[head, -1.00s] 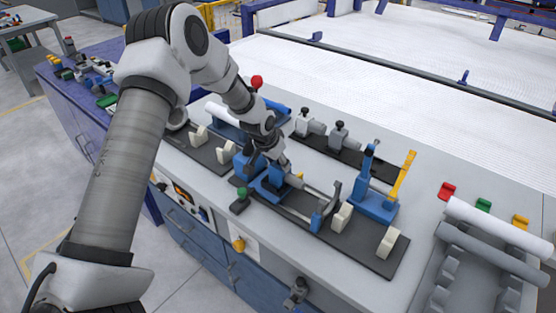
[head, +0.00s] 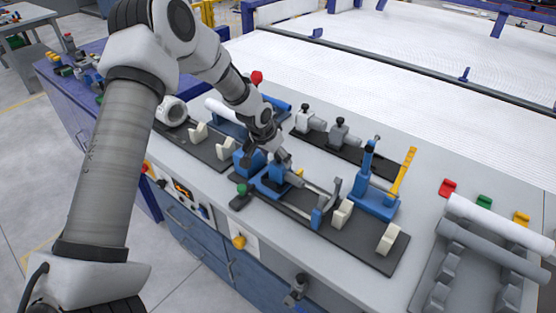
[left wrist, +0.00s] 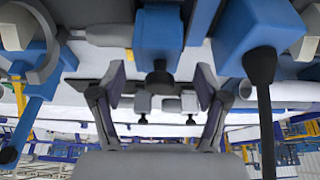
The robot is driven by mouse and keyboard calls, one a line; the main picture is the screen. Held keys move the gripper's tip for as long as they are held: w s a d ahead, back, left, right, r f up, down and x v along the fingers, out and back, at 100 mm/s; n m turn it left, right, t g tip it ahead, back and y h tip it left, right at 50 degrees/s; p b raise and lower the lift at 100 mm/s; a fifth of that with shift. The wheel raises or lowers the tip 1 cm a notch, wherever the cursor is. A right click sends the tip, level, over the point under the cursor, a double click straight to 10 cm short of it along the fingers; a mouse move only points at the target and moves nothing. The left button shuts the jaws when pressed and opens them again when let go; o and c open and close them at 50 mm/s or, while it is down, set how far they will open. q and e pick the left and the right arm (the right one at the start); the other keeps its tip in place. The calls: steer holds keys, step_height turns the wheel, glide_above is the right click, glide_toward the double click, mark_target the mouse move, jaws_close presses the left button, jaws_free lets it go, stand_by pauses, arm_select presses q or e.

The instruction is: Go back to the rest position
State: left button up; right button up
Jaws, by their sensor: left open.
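My left arm comes in from the left in the head view, reaching over the workbench. My left gripper (head: 255,153) is small and partly hidden there, beside the blue clamp blocks of the front fixture (head: 335,238). In the left wrist view my left gripper (left wrist: 161,84) has its two dark fingers spread wide, with nothing held between them. A blue block (left wrist: 158,35) with a black knob shows beyond and between the fingers. I cannot tell exactly how far it is from them. My right gripper is in neither view.
A blue stand (head: 377,200) with a yellow lever (head: 403,175) rises right of my gripper. A rack (head: 480,265) at the right holds a white pipe (head: 500,222) and a grey pipe (head: 490,250). A dark plate with grey clamps (head: 338,135) lies behind.

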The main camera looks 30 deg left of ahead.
arm_select(q)
steer(key=v, duration=0.9)
steer(key=shift+r, duration=0.3)
steer(key=shift+s+f, duration=0.1)
